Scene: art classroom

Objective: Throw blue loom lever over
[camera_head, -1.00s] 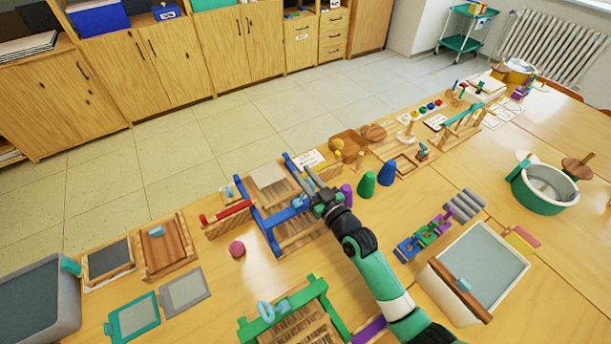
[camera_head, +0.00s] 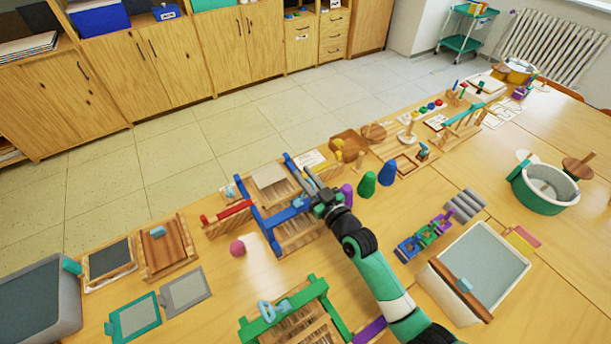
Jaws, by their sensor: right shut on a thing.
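The blue loom (camera_head: 283,214) stands on the table in the middle of the view, with a blue frame and wooden slats. My right gripper (camera_head: 312,187) is at the loom's right side, near the top of the blue upright there. It is shut on the loom's lever, which is mostly hidden by the fingers; a small light-blue part (camera_head: 298,201) shows beside them. My right arm covers the area right of the loom. My left gripper is not in view.
A green loom (camera_head: 293,312) stands in front of the blue one. A pink ball (camera_head: 237,248) lies left of the blue loom. A red-barred wooden piece (camera_head: 226,217) is close on the left.

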